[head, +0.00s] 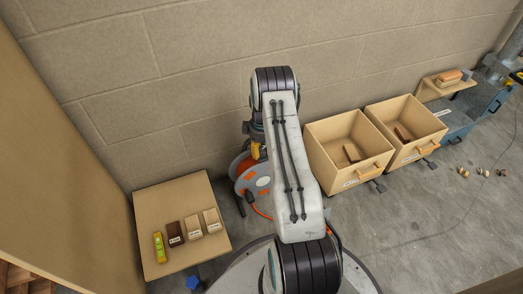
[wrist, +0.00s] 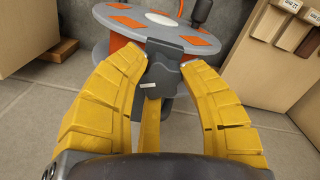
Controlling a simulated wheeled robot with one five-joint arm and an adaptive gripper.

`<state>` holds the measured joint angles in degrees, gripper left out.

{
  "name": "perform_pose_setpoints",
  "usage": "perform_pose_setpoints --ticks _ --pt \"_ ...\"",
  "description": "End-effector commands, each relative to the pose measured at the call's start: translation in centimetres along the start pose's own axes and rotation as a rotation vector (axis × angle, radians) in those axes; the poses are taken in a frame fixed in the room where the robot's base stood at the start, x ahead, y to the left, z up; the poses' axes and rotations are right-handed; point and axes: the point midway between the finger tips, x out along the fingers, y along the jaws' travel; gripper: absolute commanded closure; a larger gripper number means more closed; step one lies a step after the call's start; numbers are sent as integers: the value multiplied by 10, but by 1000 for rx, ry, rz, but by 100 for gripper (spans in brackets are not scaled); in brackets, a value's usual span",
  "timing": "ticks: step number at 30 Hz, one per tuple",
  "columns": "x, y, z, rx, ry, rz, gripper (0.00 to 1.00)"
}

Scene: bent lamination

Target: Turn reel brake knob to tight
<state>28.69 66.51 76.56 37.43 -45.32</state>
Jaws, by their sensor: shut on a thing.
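The reel, a grey disc with orange patches, shows at the top of the wrist view (wrist: 150,22); in the head view it stands low by the wall, partly behind my arm (head: 242,166). The dark grey brake knob (wrist: 160,74) is at the reel's near edge, with a small pale mark on it. My gripper (wrist: 163,62) has its yellow fingers on both sides of the knob, shut on it. In the head view only a bit of yellow finger shows beside the reel (head: 257,150), and the knob is hidden there. I cannot read the knob's setting.
A low wooden table (head: 160,198) at left holds a yellow level (head: 160,247) and several labelled blocks. Two open wooden drawers (head: 345,150) (head: 405,130) with blocks inside stand right of my arm. An orange cable (head: 258,208) runs from the reel.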

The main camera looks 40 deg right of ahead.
Motion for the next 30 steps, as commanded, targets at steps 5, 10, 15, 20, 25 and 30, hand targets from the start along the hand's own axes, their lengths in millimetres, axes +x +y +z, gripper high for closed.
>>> perform_pose_setpoints --ticks 5,10,15,20,25,30 --pt "2 -2 -5 152 4 4 94" --pt "1 0 -6 292 8 6 94" --pt "0 1 -7 404 13 8 94" --pt "0 2 -7 481 15 9 93" --pt "-1 3 -7 530 16 9 92" --pt "-1 3 -8 552 17 10 92"
